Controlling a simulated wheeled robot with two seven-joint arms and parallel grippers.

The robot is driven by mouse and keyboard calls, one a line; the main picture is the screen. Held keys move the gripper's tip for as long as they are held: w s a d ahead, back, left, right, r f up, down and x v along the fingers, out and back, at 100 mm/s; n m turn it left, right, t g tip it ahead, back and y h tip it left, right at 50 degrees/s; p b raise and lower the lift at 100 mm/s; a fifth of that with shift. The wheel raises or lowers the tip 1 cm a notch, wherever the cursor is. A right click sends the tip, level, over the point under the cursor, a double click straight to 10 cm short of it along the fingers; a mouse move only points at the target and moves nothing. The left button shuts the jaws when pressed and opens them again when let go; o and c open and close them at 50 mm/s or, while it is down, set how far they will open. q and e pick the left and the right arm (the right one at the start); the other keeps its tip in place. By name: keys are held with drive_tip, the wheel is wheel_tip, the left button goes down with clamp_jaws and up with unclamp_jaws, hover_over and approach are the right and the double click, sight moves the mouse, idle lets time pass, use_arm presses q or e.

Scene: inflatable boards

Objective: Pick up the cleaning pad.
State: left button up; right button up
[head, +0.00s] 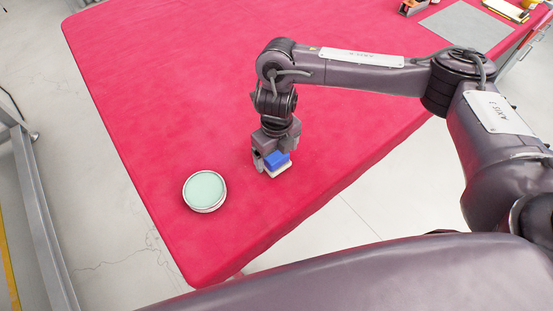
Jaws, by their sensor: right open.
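The cleaning pad (279,162) looks like a small block, blue on top and white below, on the red table near its front corner. My right gripper (268,161) points down right at the pad, with its fingers around or beside it. The fingers are open, and part of the pad is hidden by them. I cannot tell whether they touch it. My left gripper is not in view.
A round tin with a pale green top (204,190) stands left of the pad on the red table (150,90). A grey sheet (466,24) and small items lie at the far right. The table's left and middle are clear.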

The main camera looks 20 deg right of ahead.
sight(277, 155)
wheel_tip(277, 155, down, 3)
drive_tip(key=shift+w+r, duration=0.1)
drive_tip(key=shift+w, duration=0.05)
drive_tip(key=c, duration=0.5)
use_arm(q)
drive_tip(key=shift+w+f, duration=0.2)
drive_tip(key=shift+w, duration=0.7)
use_arm(e)
drive_tip(key=c, duration=0.6)
drive_tip(key=shift+r, duration=0.1)
use_arm(q)
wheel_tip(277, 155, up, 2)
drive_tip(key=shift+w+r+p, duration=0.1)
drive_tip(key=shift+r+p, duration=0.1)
drive_tip(key=shift+p, duration=0.75)
use_arm(e)
wheel_tip(277, 155, up, 20)
drive_tip(key=shift+f, duration=0.1)
